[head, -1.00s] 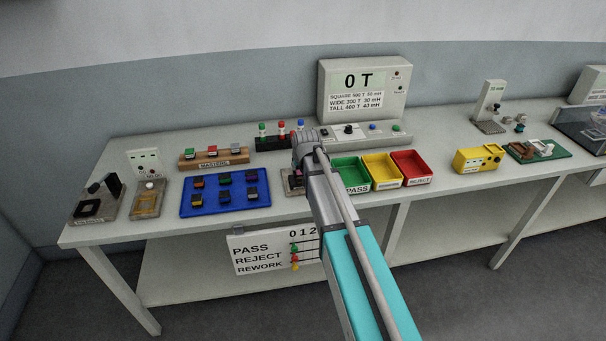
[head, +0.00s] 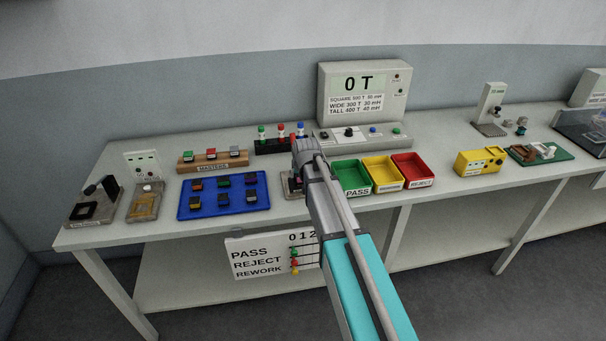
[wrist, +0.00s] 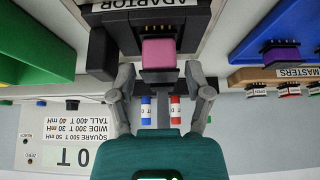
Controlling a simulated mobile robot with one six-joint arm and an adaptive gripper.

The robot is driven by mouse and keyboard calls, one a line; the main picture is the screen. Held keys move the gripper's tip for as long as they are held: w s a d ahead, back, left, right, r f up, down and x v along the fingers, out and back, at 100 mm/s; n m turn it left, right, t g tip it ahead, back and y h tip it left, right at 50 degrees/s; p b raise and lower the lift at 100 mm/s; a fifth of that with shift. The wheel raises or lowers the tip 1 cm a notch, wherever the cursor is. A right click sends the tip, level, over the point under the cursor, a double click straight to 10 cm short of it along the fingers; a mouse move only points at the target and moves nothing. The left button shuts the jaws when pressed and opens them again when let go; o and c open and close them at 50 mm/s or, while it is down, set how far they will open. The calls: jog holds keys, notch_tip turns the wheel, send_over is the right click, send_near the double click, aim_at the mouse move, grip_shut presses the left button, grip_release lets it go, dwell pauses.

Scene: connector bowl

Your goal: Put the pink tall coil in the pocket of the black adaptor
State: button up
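The pink tall coil (wrist: 159,53) is in the wrist view, seated upright or nearly so in the pocket of the black adaptor (wrist: 199,42); how deep it sits is hard to tell. My gripper (wrist: 158,72) is open, its two grey fingers spread either side of the coil with visible gaps, not touching it. In the head view my gripper (head: 301,172) is over the adaptor's place on the bench and hides most of it; the coil cannot be made out there.
A blue tray (head: 224,214) of several coils stands left of my gripper. Green (head: 352,190), yellow (head: 386,185) and red (head: 416,182) bins stand close on the right. A rack of colored pegs (head: 270,147) and the meter panel (head: 362,92) are behind.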

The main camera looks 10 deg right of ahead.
jog(key=shift+r, duration=0.2)
dwell(0.4)
jog(key=shift+p+v, duration=1.2)
jog(key=p+v, duration=0.8)
jog(key=v, duration=0.1)
jog(key=shift+s+r, duration=0.15)
jog(key=shift+r, duration=0.05)
jog(key=s+d+f+g, duration=0.1)
jog(key=s+g, duration=0.5)
jog(key=s, duration=1.7)
jog(key=shift+f, duration=0.75)
